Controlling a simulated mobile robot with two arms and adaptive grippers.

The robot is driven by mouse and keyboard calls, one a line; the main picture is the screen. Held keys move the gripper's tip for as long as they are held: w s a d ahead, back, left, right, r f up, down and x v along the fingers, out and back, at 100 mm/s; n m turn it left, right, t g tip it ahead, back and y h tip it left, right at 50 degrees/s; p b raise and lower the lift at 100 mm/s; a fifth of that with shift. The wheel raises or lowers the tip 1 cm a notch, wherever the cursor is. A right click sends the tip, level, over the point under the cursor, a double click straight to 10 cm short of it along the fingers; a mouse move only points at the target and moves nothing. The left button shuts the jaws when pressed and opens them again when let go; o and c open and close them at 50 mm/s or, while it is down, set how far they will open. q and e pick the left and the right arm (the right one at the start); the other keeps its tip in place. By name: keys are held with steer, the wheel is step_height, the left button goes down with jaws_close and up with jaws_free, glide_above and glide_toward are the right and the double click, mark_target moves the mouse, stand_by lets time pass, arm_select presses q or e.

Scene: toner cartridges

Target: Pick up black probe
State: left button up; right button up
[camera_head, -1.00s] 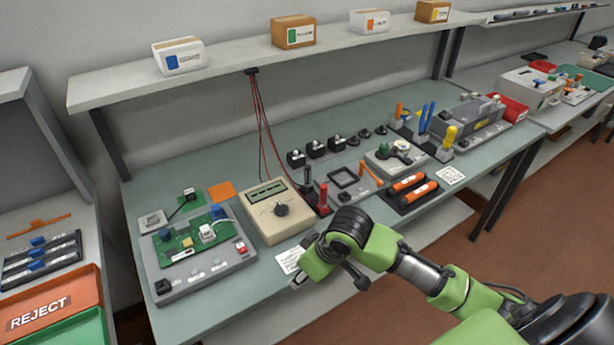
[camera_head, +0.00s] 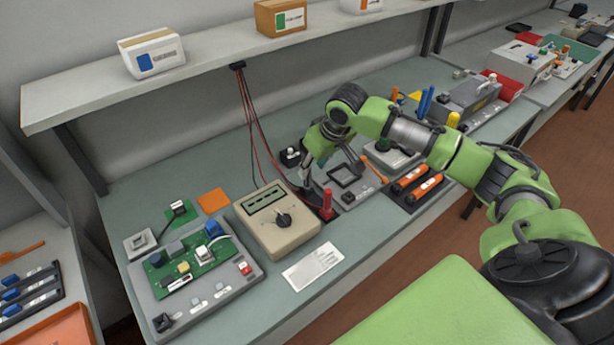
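The red probe (camera_head: 327,204) stands upright in a dark holder just right of the beige meter (camera_head: 278,222). The black probe (camera_head: 306,191) is beside it, behind and to the left; only a dark part shows near my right gripper's left finger, and its top is hard to make out. My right gripper (camera_head: 332,167) is over the holder area with its fingers apart and nothing seen between them. I cannot tell whether a finger touches the black probe. My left gripper is not in view.
A grey fixture with a green circuit board (camera_head: 190,262) lies left of the meter. A white paper label (camera_head: 313,266) lies in front. Red and black leads (camera_head: 252,120) hang from the shelf (camera_head: 205,75). Orange cylinders (camera_head: 412,180) sit in a black tray at right.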

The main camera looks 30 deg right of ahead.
mark_target(310, 174)
steer(key=p+x, duration=0.1)
steer(key=x, duration=0.3)
steer(key=shift+w+d+f, duration=0.15)
steer(key=shift+w+f, duration=0.15)
steer(key=x, duration=0.2)
steer(key=p+x, duration=0.1)
steer(key=x, duration=0.1)
steer(key=shift+d, duration=0.3)
steer(key=shift+f, duration=0.1)
jaws_close()
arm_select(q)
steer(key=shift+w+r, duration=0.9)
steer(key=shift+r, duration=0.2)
